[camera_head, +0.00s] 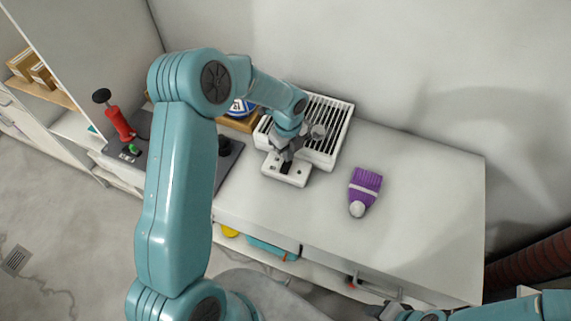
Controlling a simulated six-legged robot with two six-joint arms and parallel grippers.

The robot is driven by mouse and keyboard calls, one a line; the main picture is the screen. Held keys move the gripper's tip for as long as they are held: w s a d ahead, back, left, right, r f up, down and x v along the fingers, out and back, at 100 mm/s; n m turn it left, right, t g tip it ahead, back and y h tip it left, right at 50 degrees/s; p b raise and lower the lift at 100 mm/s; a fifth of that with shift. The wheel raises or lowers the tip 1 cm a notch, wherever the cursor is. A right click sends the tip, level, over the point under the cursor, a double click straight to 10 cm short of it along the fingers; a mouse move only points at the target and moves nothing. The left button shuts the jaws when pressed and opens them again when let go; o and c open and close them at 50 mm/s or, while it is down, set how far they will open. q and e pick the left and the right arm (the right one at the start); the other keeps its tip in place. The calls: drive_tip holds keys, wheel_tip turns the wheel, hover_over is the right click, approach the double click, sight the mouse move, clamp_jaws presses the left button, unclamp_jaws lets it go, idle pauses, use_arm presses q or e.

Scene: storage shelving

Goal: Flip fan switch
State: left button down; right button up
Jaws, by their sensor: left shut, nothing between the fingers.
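The fan (330,124) is a white box with a dark slatted grille, lying on the white cabinet top near the wall. Its white switch panel (297,174) juts out at the front, with a dark switch (285,167) on it. My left gripper (285,156) is shut and empty, pointing down right at the switch panel. It covers part of the panel, and I cannot tell whether it touches the switch. My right gripper (382,310) is at the bottom edge, low in front of the cabinet; its fingers are too small and cut off to read.
A dark board with a red-handled tool (116,121) is at the left. A blue and white round item (241,108) is partly behind my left arm. The right side of the cabinet top (430,205) is clear.

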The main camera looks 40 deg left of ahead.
use_arm(q)
drive_tip(key=shift+f+b, duration=0.65)
drive_tip(key=shift+f, duration=0.25)
idle(0.8)
drive_tip(key=shift+r+p, duration=2.6)
drive_tip(key=shift+r, duration=1)
drive_tip(key=shift+f, duration=0.1)
